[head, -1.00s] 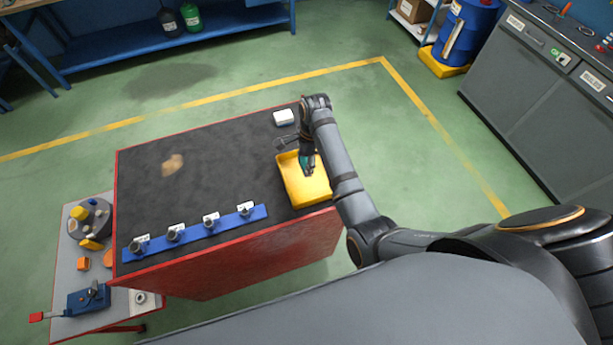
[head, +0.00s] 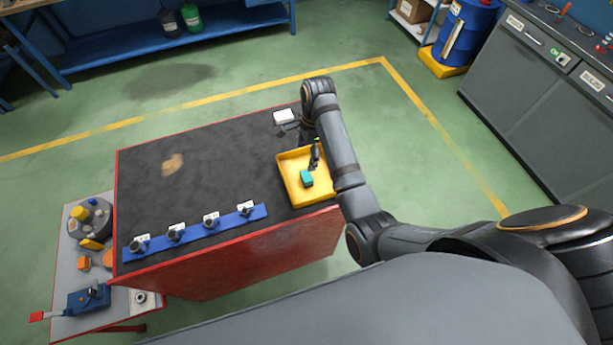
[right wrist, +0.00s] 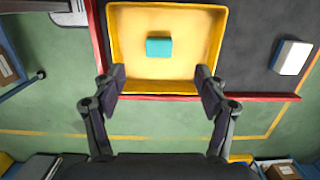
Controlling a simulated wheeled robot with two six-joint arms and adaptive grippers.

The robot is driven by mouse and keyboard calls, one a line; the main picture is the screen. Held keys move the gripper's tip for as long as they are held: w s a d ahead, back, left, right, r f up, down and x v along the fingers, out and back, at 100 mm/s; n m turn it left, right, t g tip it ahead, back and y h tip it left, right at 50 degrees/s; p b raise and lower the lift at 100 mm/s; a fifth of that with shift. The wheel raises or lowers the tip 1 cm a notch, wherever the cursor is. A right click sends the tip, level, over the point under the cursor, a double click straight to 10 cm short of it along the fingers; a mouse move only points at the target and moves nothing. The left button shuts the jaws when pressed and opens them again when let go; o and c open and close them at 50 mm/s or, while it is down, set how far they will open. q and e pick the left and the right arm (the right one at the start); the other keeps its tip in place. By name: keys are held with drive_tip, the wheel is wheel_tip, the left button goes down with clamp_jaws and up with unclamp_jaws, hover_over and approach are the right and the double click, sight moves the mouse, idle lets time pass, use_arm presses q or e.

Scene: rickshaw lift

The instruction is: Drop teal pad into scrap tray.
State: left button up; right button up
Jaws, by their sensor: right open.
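The teal pad (head: 307,179) lies inside the yellow scrap tray (head: 292,189), on its floor. The right wrist view also shows the teal pad (right wrist: 159,47) in the yellow tray (right wrist: 116,50), apart from the fingers. My right gripper (head: 314,160) is above the far part of the tray, partly hidden by its own arm. In the right wrist view its fingers (right wrist: 161,88) are spread apart with nothing between them. My left gripper is in neither view.
The tray stands at the right end of a dark-topped red bench (head: 215,160). A white block (head: 284,116) lies behind the tray. A blue rail (head: 195,231) with several labelled knobs runs along the front edge. A grey side table (head: 70,265) stands at left.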

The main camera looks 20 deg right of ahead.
drive_tip(key=r, duration=0.2)
drive_tip(key=shift+d+r, duration=0.2)
drive_tip(key=shift+r, duration=0.2)
